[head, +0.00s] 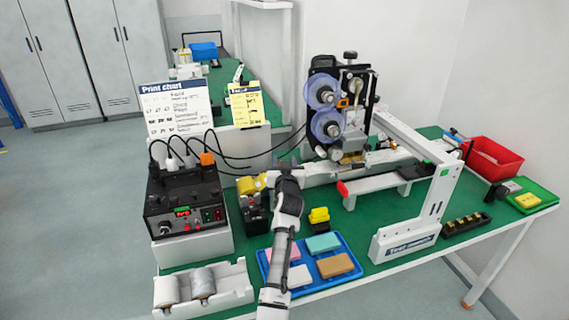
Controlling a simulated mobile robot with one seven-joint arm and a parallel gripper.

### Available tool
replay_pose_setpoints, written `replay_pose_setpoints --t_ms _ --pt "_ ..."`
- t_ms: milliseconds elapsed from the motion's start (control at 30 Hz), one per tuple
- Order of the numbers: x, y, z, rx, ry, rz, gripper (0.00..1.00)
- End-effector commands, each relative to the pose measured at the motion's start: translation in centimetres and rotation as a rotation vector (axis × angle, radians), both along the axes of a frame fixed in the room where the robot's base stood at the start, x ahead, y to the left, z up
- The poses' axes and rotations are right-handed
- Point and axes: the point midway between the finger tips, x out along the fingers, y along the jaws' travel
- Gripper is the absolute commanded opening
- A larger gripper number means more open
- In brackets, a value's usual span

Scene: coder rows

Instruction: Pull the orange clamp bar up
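The coder machine (357,85) stands at the back of the green table, with two blue-purple reels on its left side. A small orange part (343,103) shows on its front just right of the reels; it looks like the clamp bar, but it is too small to tell its exact position. My gripper (287,162) is at the end of my white arm, left of and below the reels, apart from the orange part. Its fingertips are small and dark against the background, so their opening is unclear.
A black control box (184,205) with cables and an orange plug (207,158) stands left. A blue tray (352,284) of coloured blocks lies in front. A white frame (437,190) stands right, near a red bin (491,158). A white roll holder (236,285) is front left.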

Motion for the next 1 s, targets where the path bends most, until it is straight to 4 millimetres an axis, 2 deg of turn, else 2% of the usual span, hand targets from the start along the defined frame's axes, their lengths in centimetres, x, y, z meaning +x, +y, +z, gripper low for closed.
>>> replay_pose_setpoints --t_ms 167,367,800,1000 --pt "-0.2 0.0 -0.2 0.000 0.002 0.000 0.42" --pt "-2.0 -0.1 -0.4 -0.002 0.002 0.000 0.42" --pt "-10.0 -0.5 -0.4 -0.002 0.000 -0.001 0.42" --pt "-12.7 -0.7 -0.3 -0.001 0.001 0.000 0.42"
